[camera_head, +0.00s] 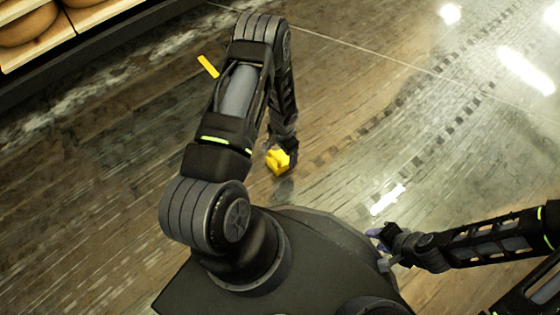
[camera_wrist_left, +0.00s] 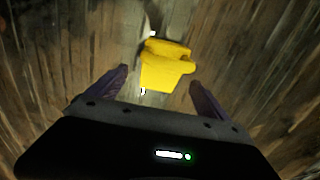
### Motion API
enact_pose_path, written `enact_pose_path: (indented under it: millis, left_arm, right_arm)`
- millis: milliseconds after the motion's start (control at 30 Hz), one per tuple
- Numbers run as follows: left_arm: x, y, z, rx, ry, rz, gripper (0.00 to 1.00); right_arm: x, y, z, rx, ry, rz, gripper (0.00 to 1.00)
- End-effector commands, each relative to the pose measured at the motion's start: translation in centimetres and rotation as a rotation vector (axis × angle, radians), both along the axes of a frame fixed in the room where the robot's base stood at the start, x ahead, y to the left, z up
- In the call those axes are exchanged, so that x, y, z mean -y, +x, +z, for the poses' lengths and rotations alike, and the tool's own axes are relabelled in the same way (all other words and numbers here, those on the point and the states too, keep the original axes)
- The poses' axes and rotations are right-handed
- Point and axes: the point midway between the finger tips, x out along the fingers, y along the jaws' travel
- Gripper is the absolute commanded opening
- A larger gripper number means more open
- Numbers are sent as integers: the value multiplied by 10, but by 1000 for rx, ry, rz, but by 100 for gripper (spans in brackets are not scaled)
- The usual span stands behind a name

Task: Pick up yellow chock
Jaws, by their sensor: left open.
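The yellow chock (camera_head: 278,162) shows low on the wooden floor, beside the end of my left arm. In the left wrist view the chock (camera_wrist_left: 166,66) is a blocky yellow piece, just beyond and between the fingertips. My left gripper (camera_wrist_left: 158,76) is open, with one dark purple finger on each side and a gap to the chock. In the head view the left gripper (camera_head: 288,148) is partly hidden by its own arm and the chock. My right gripper (camera_head: 378,246) is beside my base at the lower right; its finger opening is unclear.
A shelf with cheese wheels (camera_head: 28,25) stands at the upper left, with a dark lower edge. The floor (camera_head: 370,95) to the right is clear, with bright reflections.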

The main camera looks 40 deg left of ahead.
Motion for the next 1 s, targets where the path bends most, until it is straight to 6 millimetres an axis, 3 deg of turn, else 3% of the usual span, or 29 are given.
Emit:
enact_pose_path:
  millis: [67,433,767,1000]
  left_arm:
    - [0,0,-10,-1,-1,0,89]
    - [0,0,-14,0,-1,1,89]
    - [-1,1,-59,-2,-2,1,89]
    - [-1,2,-62,1,-1,1,89]
  right_arm:
    - [0,1,-6,2,0,-1,36]
    - [0,1,-8,3,-1,-1,36]
    - [1,6,-33,7,4,-5,36]
    - [1,6,-33,6,5,-4,36]
